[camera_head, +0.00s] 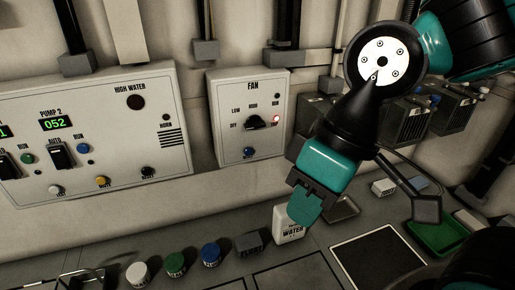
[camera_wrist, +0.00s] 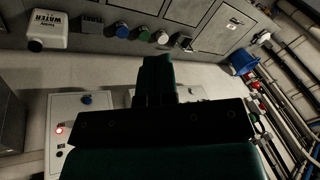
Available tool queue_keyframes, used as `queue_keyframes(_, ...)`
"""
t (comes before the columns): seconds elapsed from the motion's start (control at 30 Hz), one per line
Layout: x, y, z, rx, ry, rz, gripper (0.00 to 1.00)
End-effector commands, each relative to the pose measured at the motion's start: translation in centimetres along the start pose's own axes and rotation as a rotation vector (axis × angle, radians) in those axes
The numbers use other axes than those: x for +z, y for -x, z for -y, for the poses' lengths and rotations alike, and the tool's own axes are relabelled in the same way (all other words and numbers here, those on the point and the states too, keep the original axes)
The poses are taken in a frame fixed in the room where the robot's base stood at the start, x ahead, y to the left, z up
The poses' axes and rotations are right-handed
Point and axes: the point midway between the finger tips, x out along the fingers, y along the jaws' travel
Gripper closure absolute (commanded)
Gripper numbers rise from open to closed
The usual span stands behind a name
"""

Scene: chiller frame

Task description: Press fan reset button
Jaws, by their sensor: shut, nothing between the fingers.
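The FAN panel (camera_head: 243,88) is a pale wall box with a black knob and a lit red lamp (camera_head: 276,119). A blue button (camera_head: 249,152) sits low on its face; its small label is not legible. In the wrist view, which is upside down, the panel (camera_wrist: 112,100) shows at lower left with the blue button (camera_wrist: 86,99) and the red lamp (camera_wrist: 59,130). My gripper (camera_head: 303,208) is shut and empty, pointing down, right of and below the button and apart from it. Its closed fingers (camera_wrist: 158,68) fill the middle of the wrist view.
A larger pump panel (camera_head: 100,130) is on the wall at left. On the ledge below stand a white WATER container (camera_head: 290,226) and several capped jars, such as a blue one (camera_head: 210,254). A green tray (camera_head: 436,238) lies at right. The wall around the button is clear.

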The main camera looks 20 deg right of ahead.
Motion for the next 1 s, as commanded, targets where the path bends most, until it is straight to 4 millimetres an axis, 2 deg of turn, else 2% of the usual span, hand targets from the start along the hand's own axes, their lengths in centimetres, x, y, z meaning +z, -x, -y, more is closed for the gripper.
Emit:
queue_keyframes(0.17,-0.1,0.0,0.0,-0.002,0.002,-0.002,1.00)
queue_keyframes(0.27,-1.0,-0.5,-0.3,-0.022,0.018,-0.016,1.00)
queue_keyframes(0.37,-3.2,-1.6,-1.0,-0.069,0.059,-0.060,1.00)
queue_keyframes(0.47,-6.3,-3.4,-2.4,-0.131,0.110,-0.148,1.00)
queue_keyframes(0.6,-10.8,-6.3,-5.6,-0.193,0.159,-0.325,1.00)
queue_keyframes(0.73,-14.0,-9.0,-9.8,-0.192,0.158,-0.506,1.00)
queue_keyframes(0.87,-15.7,-11.7,-14.8,-0.126,0.117,-0.675,1.00)
queue_keyframes(1.0,-15.7,-14.3,-19.8,-0.014,0.050,-0.795,1.00)
